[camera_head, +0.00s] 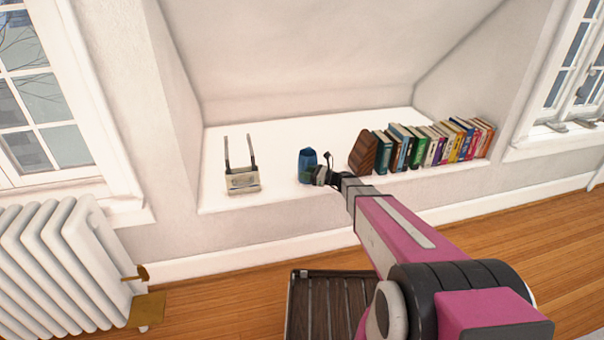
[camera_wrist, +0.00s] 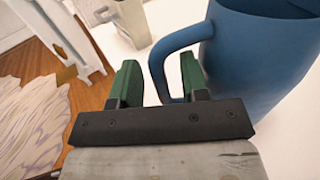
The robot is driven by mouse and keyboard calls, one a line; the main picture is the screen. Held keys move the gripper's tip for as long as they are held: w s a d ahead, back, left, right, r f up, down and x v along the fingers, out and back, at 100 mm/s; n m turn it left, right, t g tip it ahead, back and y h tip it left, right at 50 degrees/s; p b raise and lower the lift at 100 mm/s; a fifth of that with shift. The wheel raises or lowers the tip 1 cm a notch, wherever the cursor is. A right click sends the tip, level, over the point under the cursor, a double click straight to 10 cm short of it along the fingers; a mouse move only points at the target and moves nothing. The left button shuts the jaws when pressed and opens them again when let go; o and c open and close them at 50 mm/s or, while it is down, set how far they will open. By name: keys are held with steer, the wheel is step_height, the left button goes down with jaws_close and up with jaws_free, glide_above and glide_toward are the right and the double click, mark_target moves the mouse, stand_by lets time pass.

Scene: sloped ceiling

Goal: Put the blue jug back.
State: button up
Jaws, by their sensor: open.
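The blue jug (camera_head: 306,162) stands upright on the white alcove ledge (camera_head: 275,192), between the router-like device and the books. In the wrist view the jug (camera_wrist: 262,62) fills the upper right, with its handle pointing left. My gripper (camera_head: 323,175) is at the jug's front right in the head view. In the wrist view the green fingers of my gripper (camera_wrist: 160,68) are open, with the handle's outer bar between them. The right finger is over the handle's opening. I cannot tell whether either finger touches the handle.
A pale device with two antennas (camera_head: 243,180) stands left of the jug. A wooden bookend (camera_head: 362,152) and a row of books (camera_head: 437,145) stand to the right. A radiator (camera_head: 65,260) is at the left, and a slatted tray (camera_head: 322,300) is below on the floor.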

steer(key=v, duration=0.9)
steer(key=s+d+f+n+g+h, duration=0.15)
steer(key=s+n+g+h, duration=0.5)
steer(key=s+n, duration=0.65)
steer(key=s+d+r+n+h, duration=0.2)
steer(key=s+d+n+h, duration=0.6)
steer(key=s+d+h, duration=0.2)
steer(key=shift+s+r+n+t+h, duration=0.2)
steer(key=shift+r+n+t+h, duration=0.15)
steer(key=shift+r+t, duration=0.1)
